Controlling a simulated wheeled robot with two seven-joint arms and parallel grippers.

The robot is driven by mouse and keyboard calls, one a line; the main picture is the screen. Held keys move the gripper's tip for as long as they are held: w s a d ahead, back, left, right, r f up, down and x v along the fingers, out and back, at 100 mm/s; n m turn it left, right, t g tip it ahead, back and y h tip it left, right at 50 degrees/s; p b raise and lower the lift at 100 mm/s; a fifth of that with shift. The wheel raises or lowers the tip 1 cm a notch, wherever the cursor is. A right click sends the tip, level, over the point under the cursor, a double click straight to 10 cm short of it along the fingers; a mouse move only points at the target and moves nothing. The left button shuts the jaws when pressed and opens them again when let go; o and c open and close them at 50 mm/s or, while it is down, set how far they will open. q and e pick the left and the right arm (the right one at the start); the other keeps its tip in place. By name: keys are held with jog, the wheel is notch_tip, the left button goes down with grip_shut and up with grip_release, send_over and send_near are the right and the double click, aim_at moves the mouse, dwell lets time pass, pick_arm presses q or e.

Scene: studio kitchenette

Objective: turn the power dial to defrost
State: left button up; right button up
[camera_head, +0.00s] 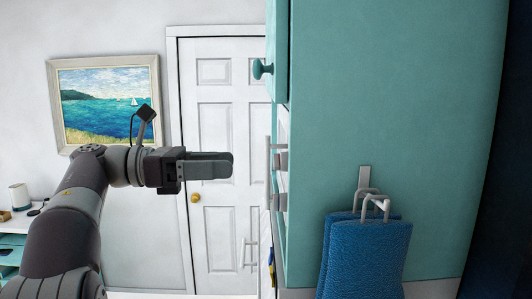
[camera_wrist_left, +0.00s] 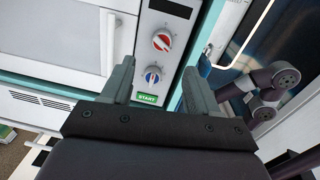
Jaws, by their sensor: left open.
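The microwave (camera_wrist_left: 178,37) shows in the left wrist view with a white panel that carries two dials. The upper dial is red and white (camera_wrist_left: 162,41); the lower dial is blue and white (camera_wrist_left: 152,75). Their markings are too small to read, so I cannot tell which is the power dial or its setting. A green START button (camera_wrist_left: 147,98) sits below them. In the head view the dials (camera_head: 281,161) show edge-on. My left gripper (camera_head: 232,165) is open and empty, apart from the panel, to its left. In the wrist view its fingers (camera_wrist_left: 158,72) flank the blue dial.
The microwave door handle (camera_head: 268,160) stands out from the front. A teal cabinet (camera_head: 400,110) fills the right, with a knobbed door (camera_head: 279,50) above the microwave. Blue towels (camera_head: 365,255) hang on its side hook. Free air lies before the white room door (camera_head: 215,110).

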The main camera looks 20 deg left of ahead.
aim_at(280, 160)
pick_arm(q)
jog(key=p+x, duration=0.1)
jog(key=x, duration=0.1)
jog(key=p+x, duration=0.1)
jog(key=x, duration=0.2)
jog(key=p+x, duration=0.1)
jog(key=x, duration=0.2)
jog(key=shift+s+r, duration=0.3)
jog(key=shift+w+d+f, duration=0.25)
jog(key=shift+w+d, duration=0.05)
jog(key=shift+d, duration=0.05)
jog(key=shift+c, duration=0.3)
jog(key=c, duration=1)
